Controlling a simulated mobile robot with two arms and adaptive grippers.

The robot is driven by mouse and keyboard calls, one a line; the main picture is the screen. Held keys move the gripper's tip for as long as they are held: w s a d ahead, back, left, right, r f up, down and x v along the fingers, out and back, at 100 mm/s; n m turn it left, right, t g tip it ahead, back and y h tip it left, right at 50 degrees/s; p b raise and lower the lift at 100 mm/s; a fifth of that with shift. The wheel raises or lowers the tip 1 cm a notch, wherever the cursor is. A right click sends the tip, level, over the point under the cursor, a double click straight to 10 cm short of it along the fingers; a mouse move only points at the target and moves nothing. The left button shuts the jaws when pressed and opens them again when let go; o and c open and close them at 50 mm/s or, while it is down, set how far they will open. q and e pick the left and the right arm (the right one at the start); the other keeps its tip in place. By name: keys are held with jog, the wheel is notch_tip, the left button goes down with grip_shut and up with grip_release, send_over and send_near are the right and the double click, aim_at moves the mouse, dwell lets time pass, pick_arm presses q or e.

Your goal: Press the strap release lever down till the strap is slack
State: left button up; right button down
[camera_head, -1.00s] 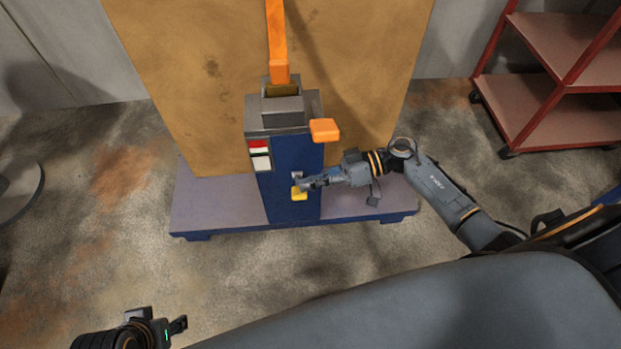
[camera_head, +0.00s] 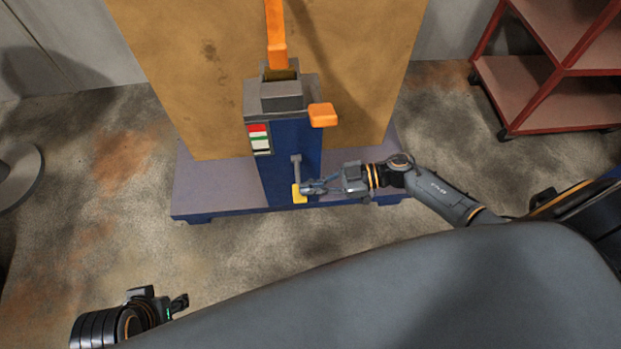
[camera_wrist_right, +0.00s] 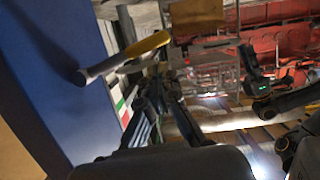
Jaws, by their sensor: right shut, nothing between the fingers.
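The strap release lever is a grey bar (camera_head: 296,172) with a yellow grip (camera_head: 299,194), on the front of the blue post (camera_head: 284,135). It hangs down along the post in the head view. The right wrist view also shows the grey bar (camera_wrist_right: 100,68) and yellow grip (camera_wrist_right: 148,44). My right gripper (camera_head: 308,188) is shut and empty, its fingertips at the right side of the yellow grip; contact is hard to tell. The orange strap (camera_head: 275,30) runs straight up from the post's top. My left gripper (camera_head: 179,303) is low at left; its jaw opening is unclear.
An orange block (camera_head: 322,115) juts from the post's right side. The post stands on a blue-edged base (camera_head: 215,190) before a large brown panel (camera_head: 190,60). A red shelf cart (camera_head: 550,90) stands at right.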

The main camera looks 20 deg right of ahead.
pick_arm(q)
jog(key=shift+f, duration=0.15)
pick_arm(e)
jog(key=shift+f, duration=0.85)
jog(key=shift+s+f, duration=0.1)
pick_arm(q)
notch_tip(320, 180, down, 15)
jog(key=g+p, duration=0.1)
jog(key=p, duration=0.3)
jog(key=shift+s+a+p, duration=0.2)
jog(key=shift+p, duration=0.15)
pick_arm(e)
jog(key=s+d+r, duration=0.4)
jog(key=d+r, duration=0.2)
jog(key=d, duration=0.3)
jog(key=shift+r, duration=0.25)
pick_arm(q)
jog(key=shift+w, duration=0.1)
pick_arm(e)
jog(key=shift+a, duration=0.1)
